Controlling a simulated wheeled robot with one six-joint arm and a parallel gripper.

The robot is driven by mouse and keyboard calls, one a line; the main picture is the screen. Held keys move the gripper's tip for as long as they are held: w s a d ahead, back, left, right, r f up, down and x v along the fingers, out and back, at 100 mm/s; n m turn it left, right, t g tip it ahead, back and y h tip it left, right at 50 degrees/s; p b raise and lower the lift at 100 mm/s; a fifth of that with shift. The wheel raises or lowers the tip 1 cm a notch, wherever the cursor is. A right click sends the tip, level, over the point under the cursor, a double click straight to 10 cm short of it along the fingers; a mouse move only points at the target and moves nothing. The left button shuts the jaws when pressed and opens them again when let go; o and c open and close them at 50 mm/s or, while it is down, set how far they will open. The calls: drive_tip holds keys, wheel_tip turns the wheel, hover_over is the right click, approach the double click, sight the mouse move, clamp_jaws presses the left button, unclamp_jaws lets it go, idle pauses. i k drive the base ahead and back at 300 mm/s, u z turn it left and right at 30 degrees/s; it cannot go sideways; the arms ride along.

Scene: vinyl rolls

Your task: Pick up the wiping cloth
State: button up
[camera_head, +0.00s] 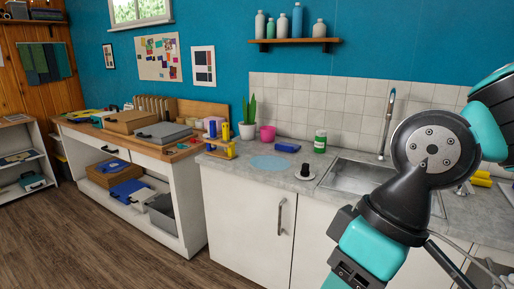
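I cannot tell for certain which thing is the wiping cloth. A small dark blue block-like thing (287,147), perhaps a folded cloth or a sponge, lies on the grey counter (245,175). A flat, pale blue round piece (270,163) lies just in front of it, left of the sink. Small yellow things (481,179) lie right of the sink, partly hidden by my arm. My arm comes in from the right and bends down across the sink. My gripper's fingers do not show.
A green jar (320,141), a black-and-white round item (305,172), a pink pot (267,134) and a potted plant (248,122) stand on the counter. Open floor (60,230) lies at left.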

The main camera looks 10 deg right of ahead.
sight(282, 146)
drive_tip(key=u, duration=0.6)
drive_tip(key=i, duration=1.05)
drive_tip(key=u, duration=0.5)
drive_tip(key=i, duration=1.05)
drive_tip(key=z, duration=0.45)
drive_tip(key=i, duration=0.65)
drive_tip(key=z, duration=1.35)
drive_tip(key=i, duration=0.65)
drive_tip(key=z, duration=0.65)
